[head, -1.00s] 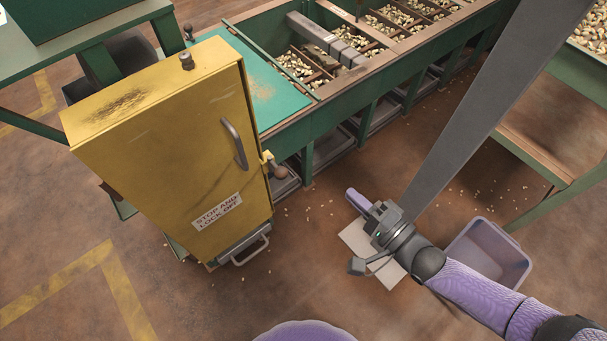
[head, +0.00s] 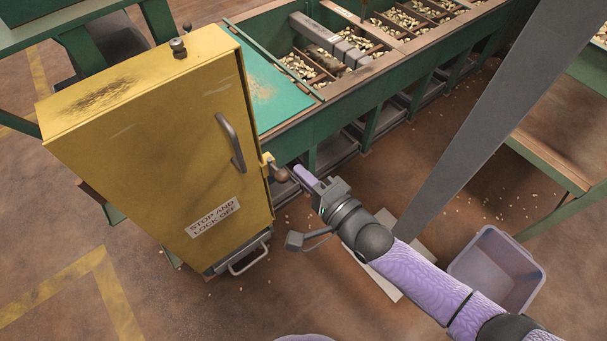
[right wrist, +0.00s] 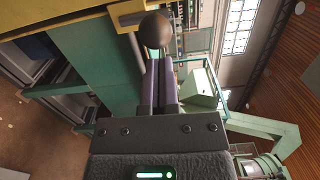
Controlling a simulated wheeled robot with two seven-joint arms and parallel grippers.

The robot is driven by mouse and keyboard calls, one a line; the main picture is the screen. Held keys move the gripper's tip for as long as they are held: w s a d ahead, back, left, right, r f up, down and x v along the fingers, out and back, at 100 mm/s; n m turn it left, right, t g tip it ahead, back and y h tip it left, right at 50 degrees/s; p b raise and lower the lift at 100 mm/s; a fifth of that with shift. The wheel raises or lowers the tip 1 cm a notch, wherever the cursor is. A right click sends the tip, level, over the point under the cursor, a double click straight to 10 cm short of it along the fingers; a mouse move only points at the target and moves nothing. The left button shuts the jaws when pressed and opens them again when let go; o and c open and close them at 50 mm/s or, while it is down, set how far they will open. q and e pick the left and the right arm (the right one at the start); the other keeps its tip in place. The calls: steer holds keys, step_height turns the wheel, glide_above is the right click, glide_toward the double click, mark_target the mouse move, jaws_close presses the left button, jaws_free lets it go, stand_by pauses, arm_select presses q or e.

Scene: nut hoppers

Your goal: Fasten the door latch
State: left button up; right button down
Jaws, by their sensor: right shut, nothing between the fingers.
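The yellow cabinet door (head: 150,140) stands closed against its box as far as I can see, with a grey bar handle (head: 231,143) and a "STOP AND LOCK OFF" label. The door latch (head: 270,163) is on the door's right edge, with a round brown knob (head: 282,175). My right gripper (head: 298,172) is shut and empty, its tips close beside the knob. In the right wrist view the knob (right wrist: 155,30) is just beyond the fingertips (right wrist: 159,68); I cannot tell whether they touch. My left gripper is not in view.
The green hopper bench (head: 330,110) with several nut compartments runs behind the latch. A lilac bin (head: 497,268) and a pale sheet (head: 385,270) are on the floor at right. A second green table (head: 560,160) stands at far right.

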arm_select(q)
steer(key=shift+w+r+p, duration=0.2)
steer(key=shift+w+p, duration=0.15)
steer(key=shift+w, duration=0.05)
arm_select(e)
steer(key=shift+s+a+r+n, duration=0.15)
steer(key=shift+a+n, duration=0.05)
steer(key=shift+n, duration=0.4)
